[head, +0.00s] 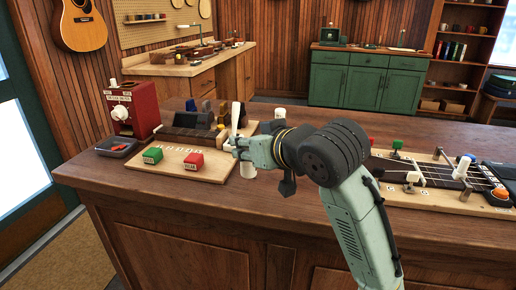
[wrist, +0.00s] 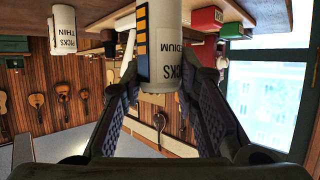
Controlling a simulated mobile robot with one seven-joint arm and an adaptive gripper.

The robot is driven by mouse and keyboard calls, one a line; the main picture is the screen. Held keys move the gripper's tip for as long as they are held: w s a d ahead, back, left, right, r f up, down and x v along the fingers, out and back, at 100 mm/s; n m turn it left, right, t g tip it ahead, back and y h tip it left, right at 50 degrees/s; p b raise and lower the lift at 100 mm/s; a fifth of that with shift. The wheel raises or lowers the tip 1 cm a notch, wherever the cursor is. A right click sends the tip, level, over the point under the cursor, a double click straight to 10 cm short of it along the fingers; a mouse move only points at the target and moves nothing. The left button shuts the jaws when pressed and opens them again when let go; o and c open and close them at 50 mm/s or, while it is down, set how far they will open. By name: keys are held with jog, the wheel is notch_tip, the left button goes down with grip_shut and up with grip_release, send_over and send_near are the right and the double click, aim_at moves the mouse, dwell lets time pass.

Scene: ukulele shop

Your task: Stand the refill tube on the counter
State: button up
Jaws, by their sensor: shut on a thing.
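The refill tube, a white cylinder marked PICKS MEDIUM (wrist: 170,60) with a dark and yellow striped panel, stands between my fingers in the upside-down wrist view. My gripper (head: 238,146) is shut on it above the counter (head: 215,192). In the head view, a white cylinder end (head: 248,170) shows under my gripper and a white tapered part (head: 235,115) rises above it. My gripper hides the middle. I cannot tell whether the tube's base touches the counter. A second white tube, marked PICKS THIN (wrist: 64,35), stands to the left in the wrist view.
Green (head: 152,155) and red (head: 193,161) boxes sit on a wooden board left of my gripper. A red machine (head: 132,108) and a dark tray (head: 117,147) are farther left. A ukulele neck on a wooden fixture (head: 440,195) lies right. The front counter strip is clear.

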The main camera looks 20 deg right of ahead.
jog(key=w+d+f, duration=0.1)
jog(key=w+d+f+p, duration=0.1)
jog(key=d+f, duration=0.1)
jog(key=shift+w, duration=0.25)
jog(key=shift+f, duration=0.4)
jog(key=shift+f, duration=0.15)
jog(key=o, duration=1.1)
jog(key=shift+o, duration=0.2)
